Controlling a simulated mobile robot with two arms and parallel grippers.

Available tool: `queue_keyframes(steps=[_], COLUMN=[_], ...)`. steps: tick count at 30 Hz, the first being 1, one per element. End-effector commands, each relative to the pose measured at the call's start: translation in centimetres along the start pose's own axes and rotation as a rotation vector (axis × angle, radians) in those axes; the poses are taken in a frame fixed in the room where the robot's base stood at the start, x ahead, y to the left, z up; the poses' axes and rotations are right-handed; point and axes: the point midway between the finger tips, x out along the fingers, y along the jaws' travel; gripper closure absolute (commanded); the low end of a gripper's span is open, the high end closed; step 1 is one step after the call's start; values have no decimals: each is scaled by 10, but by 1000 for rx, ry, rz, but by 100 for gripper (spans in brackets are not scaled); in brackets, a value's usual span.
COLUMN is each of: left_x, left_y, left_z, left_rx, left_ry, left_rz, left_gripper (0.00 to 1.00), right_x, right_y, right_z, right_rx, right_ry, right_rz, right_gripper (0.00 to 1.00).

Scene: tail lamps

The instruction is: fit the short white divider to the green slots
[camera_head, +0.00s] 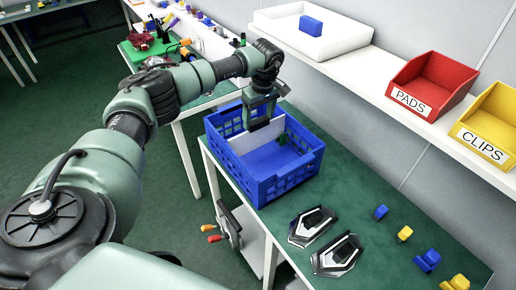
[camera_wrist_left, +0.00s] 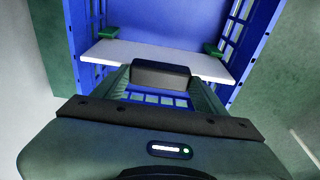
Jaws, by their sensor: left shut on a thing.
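The short white divider (camera_head: 250,141) is upright inside the blue crate (camera_head: 292,178) on the green-topped table, spanning it near its far end. My left gripper (camera_head: 262,119) is over the crate, shut on the divider's upper edge. In the left wrist view the divider (camera_wrist_left: 205,64) runs across the crate, in front of my fingers (camera_wrist_left: 160,75). Green slot pieces sit on the two side walls, left (camera_wrist_left: 107,32) and right (camera_wrist_left: 213,49), close to the divider's ends. I cannot tell whether the ends are in the slots; the lower edge is hidden. My right gripper is not in view.
Two grey-black tail lamps (camera_head: 312,226) lie in front of the crate, with several small blue and yellow pieces (camera_head: 404,233) to their right. A shelf above holds a white tray (camera_head: 348,40), a red bin (camera_head: 432,82) and a yellow bin (camera_head: 490,128).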

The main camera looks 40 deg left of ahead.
Motion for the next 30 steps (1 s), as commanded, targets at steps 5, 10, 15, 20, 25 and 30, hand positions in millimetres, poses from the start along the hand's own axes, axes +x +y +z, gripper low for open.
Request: queue_keyframes(steps=[5,10,15,20,25,30], left_x=[8,10,10,11,15,21], left_y=[0,0,0,0,0,0], left_z=[1,2,2,2,2,3], left_rx=[0,0,0,0,0,0], left_ry=[0,0,0,0,0,0], left_rz=[0,1,1,1,1,1], left_gripper=[76,76,76,76,76,76], right_x=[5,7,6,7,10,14], right_y=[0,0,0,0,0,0], right_z=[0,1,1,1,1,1], right_rx=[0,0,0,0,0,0], right_ry=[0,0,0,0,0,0], right_rz=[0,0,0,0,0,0], right_gripper=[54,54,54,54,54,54])
